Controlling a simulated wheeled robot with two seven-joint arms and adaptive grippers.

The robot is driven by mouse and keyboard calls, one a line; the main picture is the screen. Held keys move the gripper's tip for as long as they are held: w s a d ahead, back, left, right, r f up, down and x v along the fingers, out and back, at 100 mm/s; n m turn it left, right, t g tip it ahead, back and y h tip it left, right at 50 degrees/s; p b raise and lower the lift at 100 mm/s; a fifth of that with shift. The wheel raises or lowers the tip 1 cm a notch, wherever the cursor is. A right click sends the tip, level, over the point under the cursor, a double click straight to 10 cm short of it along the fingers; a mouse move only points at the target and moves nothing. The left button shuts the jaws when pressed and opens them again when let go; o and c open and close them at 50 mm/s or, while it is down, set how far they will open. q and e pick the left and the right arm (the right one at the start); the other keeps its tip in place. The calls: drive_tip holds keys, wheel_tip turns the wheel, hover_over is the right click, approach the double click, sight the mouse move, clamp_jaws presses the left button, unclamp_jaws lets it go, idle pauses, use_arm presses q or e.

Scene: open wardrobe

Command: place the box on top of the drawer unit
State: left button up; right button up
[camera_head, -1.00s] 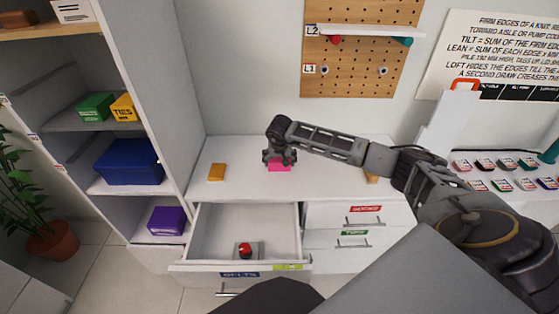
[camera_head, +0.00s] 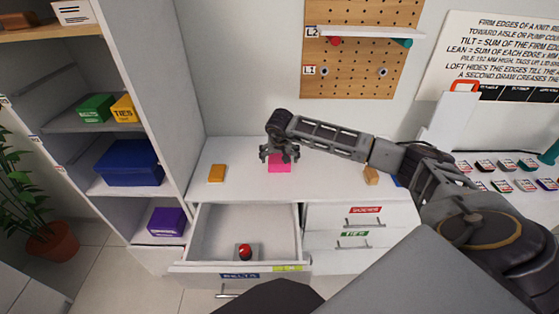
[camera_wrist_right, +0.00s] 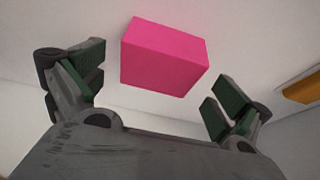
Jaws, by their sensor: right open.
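A pink box (camera_head: 279,164) stands on the white top of the drawer unit (camera_head: 233,185). In the right wrist view the pink box (camera_wrist_right: 164,58) lies ahead of the open fingers, with white surface around it. My right gripper (camera_head: 279,157) is directly above and behind the box in the head view. Its fingers (camera_wrist_right: 155,95) are spread wide with nothing between them. Whether the box touches a fingertip cannot be told. My left gripper is not in view.
An orange block (camera_head: 217,173) lies left on the unit top; another (camera_head: 371,175) lies right. The belts drawer (camera_head: 228,269) is open, holding a red-topped item (camera_head: 244,252). A wardrobe with a blue box (camera_head: 130,162) and purple box (camera_head: 166,221) stands left. The pegboard (camera_head: 345,75) hangs behind.

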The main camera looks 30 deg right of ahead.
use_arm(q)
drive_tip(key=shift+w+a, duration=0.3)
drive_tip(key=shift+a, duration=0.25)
use_arm(e)
drive_tip(key=v, duration=0.8)
drive_tip(key=shift+r, duration=0.3)
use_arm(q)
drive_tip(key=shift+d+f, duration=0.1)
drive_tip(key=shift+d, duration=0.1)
use_arm(e)
drive_tip(key=shift+s+a, duration=0.1)
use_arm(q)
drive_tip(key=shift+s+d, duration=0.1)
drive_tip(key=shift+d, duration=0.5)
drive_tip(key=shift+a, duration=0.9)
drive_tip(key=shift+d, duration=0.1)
